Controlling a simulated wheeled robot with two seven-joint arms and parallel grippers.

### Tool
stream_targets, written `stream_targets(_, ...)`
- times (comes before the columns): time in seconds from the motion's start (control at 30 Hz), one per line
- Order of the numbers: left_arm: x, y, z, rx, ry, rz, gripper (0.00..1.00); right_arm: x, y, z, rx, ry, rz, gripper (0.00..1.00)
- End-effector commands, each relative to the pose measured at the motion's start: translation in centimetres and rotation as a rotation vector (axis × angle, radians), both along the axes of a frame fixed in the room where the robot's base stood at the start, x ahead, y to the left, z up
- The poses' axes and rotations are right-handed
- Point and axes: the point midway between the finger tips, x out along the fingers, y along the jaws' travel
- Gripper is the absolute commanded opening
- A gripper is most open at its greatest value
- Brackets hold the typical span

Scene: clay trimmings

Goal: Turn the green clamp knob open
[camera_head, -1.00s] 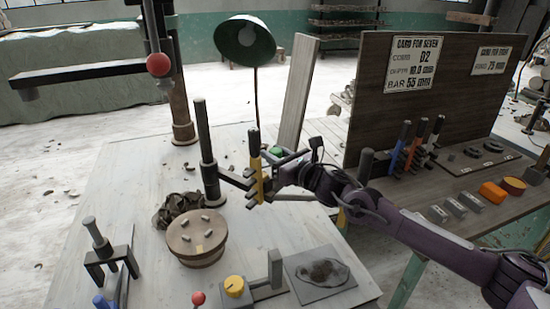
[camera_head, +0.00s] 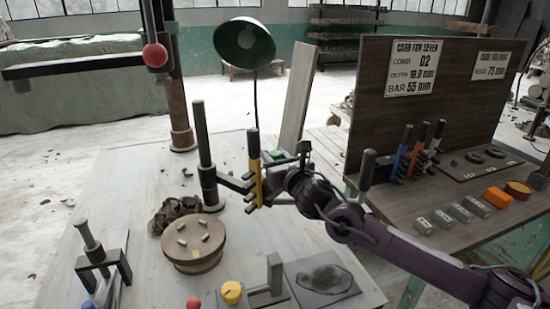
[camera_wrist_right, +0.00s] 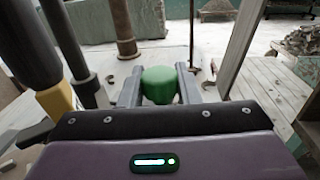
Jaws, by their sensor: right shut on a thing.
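The green clamp knob (camera_wrist_right: 158,84) sits between the two fingers of my right gripper (camera_wrist_right: 159,91) in the wrist view. The fingers are closed on its sides. In the head view my right gripper (camera_head: 279,156) is at the clamp, behind the yellow-handled tool on the dark upright post (camera_head: 203,150). The knob is mostly hidden there by the gripper and the tool. The knob's turn angle cannot be read. My left gripper is not in view.
The yellow-handled tool (camera_head: 255,172) stands close left of my right gripper. A round wooden bat (camera_head: 194,262) with small pegs lies in front. A leaning board (camera_head: 296,95) rises behind. A side bench (camera_head: 455,215) with tools and blocks is at right.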

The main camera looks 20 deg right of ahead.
Motion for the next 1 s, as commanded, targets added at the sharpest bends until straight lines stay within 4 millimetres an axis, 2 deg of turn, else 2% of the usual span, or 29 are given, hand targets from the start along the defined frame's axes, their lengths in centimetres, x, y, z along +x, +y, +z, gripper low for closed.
stream_targets(0.03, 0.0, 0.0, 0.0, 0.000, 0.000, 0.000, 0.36, 0.0, 0.0, 0.0, -0.001, 0.000, -0.001, 0.32)
stream_targets(0.2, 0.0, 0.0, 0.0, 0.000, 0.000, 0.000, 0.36, 0.0, 0.0, 0.0, -0.001, 0.000, 0.000, 0.52)
stream_targets(0.53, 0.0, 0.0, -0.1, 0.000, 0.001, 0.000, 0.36, -0.4, -0.2, -0.1, -0.001, 0.001, -0.001, 0.52)
stream_targets(0.73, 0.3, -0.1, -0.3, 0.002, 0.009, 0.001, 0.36, -3.3, -0.6, -0.2, -0.003, 0.001, 0.000, 0.52)
stream_targets(1.0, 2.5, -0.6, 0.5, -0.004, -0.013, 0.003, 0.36, -7.0, -1.1, -0.2, -0.001, 0.001, 0.000, 0.52)
